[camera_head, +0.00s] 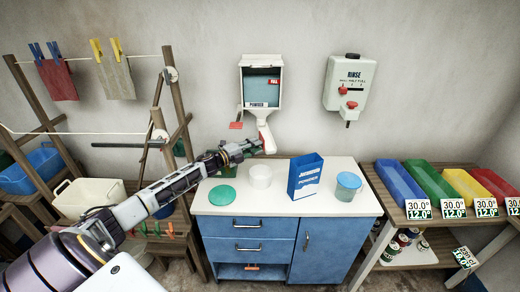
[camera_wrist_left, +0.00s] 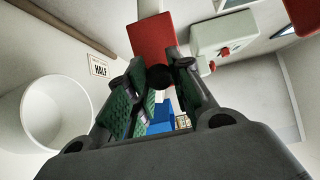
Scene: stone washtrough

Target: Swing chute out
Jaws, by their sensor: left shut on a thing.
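The white powder dispenser (camera_head: 261,85) hangs on the wall, with a white chute (camera_head: 265,128) below it slanting down to the right. My right gripper is not in view.
A white worktop (camera_head: 330,203) below carries a green disc (camera_head: 222,195), a white cup (camera_head: 260,176), a blue powder box (camera_head: 305,176) and a blue-lidded jar (camera_head: 347,186). A rinse dispenser (camera_head: 347,85) hangs to the right. Coloured bins stand on the right shelf.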

